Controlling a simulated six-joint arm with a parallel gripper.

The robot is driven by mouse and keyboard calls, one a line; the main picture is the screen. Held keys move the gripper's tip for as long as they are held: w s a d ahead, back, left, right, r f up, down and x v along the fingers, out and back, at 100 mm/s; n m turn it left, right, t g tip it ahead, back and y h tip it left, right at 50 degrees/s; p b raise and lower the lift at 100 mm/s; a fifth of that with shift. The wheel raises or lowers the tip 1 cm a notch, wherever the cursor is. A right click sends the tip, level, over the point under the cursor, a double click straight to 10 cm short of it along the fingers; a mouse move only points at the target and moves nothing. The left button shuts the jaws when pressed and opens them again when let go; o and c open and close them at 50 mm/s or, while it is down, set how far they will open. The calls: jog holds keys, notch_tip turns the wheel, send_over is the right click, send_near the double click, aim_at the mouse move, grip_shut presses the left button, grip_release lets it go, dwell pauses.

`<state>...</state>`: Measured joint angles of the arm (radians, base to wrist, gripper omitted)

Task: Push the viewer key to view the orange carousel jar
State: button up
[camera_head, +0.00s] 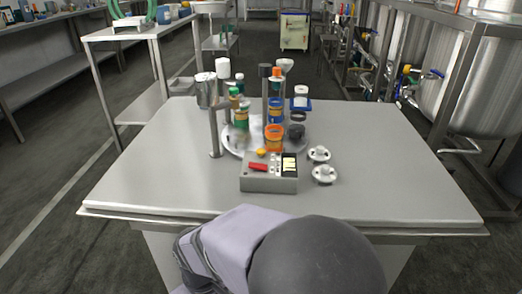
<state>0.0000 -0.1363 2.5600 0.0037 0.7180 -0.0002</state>
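A grey control box (268,184) stands on the table in front of the carousel. Its top carries a red bar-like part (257,166), small light buttons and a dark panel with pale yellow patches (289,164). Which of these is the viewer key I cannot tell. The round pale carousel (229,143) holds several jars and posts. An orange jar (274,137) is at its front, just behind the box. My lilac and dark grey arm links show at the bottom edge, well short of the box. My gripper is not in view.
A metal post (213,130) with a cylindrical head stands left of the carousel. Two white flanged pieces (324,174) (319,154) lie right of the box. A small yellow piece (262,152) is behind the box. The tabletop (390,180) is clear at left, right and front.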

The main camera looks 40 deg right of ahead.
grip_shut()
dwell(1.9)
